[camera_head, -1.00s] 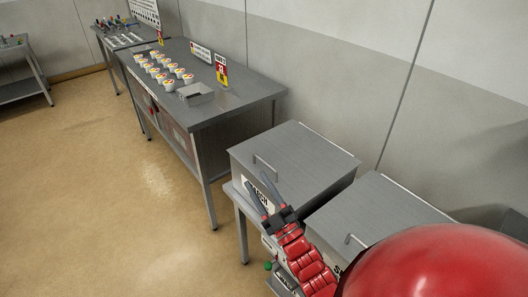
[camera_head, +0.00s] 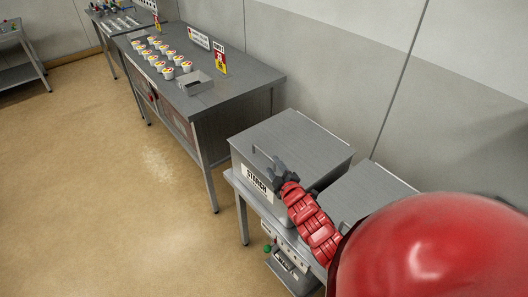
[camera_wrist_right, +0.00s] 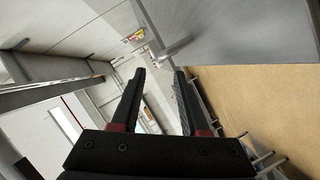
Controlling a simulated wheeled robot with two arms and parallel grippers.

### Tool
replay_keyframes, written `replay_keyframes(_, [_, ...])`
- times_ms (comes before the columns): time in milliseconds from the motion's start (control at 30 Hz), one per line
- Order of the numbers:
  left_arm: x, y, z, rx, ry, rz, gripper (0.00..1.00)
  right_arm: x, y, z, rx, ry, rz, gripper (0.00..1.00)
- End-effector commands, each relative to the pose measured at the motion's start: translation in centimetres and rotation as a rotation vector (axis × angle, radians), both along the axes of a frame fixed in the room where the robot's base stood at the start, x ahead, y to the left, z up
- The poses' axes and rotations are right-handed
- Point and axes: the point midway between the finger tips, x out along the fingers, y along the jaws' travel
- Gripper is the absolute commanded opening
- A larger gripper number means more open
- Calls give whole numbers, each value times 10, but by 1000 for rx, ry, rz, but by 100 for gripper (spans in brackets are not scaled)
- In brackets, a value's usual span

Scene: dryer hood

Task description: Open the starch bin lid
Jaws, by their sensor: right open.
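The starch bin is a grey metal box with a STARCH label (camera_head: 257,183) on its front. Its flat lid (camera_head: 300,138) is shut, with a thin bar handle (camera_head: 260,153) near the front edge. My right gripper (camera_head: 279,166) is by the lid's front edge, close to the handle, and partly hides it. In the right wrist view, the two dark fingers (camera_wrist_right: 160,75) are apart with nothing between them. A light bar, apparently the handle (camera_wrist_right: 175,47), shows just beyond the fingertips, on a grey surface (camera_wrist_right: 245,28). My left gripper is not in view.
A second grey bin (camera_head: 368,190) stands close on the right, partly behind my right arm. A workbench (camera_head: 235,95) with white cups (camera_head: 165,60) and a small metal tray (camera_head: 196,83) stands farther back. The wall is behind the bins. Floor on the left is clear.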

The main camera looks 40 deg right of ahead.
Motion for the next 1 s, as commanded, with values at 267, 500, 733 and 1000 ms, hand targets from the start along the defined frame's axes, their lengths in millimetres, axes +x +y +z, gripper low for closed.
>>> replay_keyframes(267, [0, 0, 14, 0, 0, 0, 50, 44, -9, -7, 2, 0, 4, 45])
replay_keyframes(500, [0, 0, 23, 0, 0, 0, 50, 74, -16, -15, 0, 2, 7, 45])
replay_keyframes(733, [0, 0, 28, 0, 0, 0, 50, 89, -20, -19, 2, 1, 5, 45])
replay_keyframes(1000, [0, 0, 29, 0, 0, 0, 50, 93, -22, -20, 1, -2, 3, 45])
